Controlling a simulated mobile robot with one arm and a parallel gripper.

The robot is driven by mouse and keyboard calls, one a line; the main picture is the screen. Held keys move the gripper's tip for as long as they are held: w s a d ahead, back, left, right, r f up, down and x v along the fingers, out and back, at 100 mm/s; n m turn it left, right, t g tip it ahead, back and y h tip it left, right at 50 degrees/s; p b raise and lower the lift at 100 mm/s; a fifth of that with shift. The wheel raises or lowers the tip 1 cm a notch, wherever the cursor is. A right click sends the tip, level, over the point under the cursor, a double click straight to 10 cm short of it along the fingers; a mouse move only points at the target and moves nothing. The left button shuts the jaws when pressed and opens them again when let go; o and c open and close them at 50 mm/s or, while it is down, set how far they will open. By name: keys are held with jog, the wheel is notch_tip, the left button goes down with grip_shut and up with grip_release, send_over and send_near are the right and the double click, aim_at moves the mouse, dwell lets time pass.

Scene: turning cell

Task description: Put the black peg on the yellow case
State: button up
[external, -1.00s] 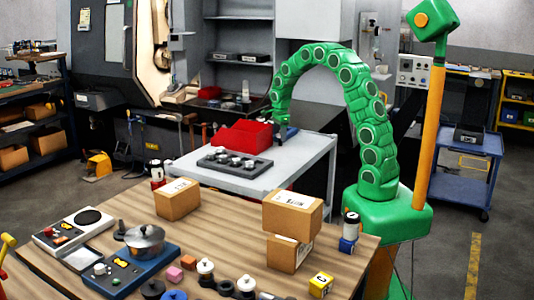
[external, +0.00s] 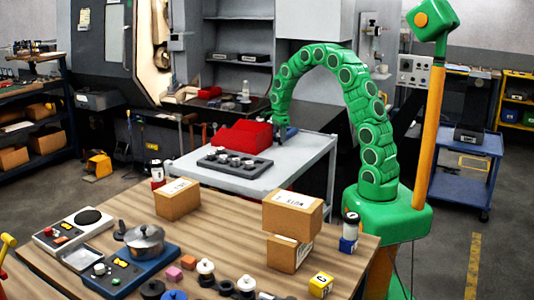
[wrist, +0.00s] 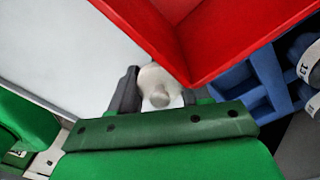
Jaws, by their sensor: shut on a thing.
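My gripper (wrist: 160,94) is shut on a white, round-headed peg (wrist: 157,86), close beside the red bin. In the external view my gripper (external: 282,136) is small, at the right of that bin, and what it holds cannot be made out. A black peg (external: 152,288) appears to stand at the front edge of the wooden table, partly cut off by the frame. A small yellow case (external: 320,284) with a dark mark sits at that table's front right. My gripper is far from both, over the grey table behind.
The red bin (external: 242,135) and a dark tray with several round parts (external: 236,163) are on the grey table (external: 200,176). Cardboard boxes (external: 177,199), a pot (external: 145,240), white pegs (external: 205,268) and small cubes (external: 189,262) crowd the wooden table (external: 235,225).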

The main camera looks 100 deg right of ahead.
notch_tip(320, 180, up, 3)
jog(key=shift+s+a+r, duration=0.1)
jog(key=s+a+r, duration=0.6)
jog(key=a+r, duration=0.3)
jog(key=a, duration=0.3)
jog(key=shift+s+r, duration=0.2)
jog(key=shift+s, duration=0.1)
jog(key=shift+r, duration=0.1)
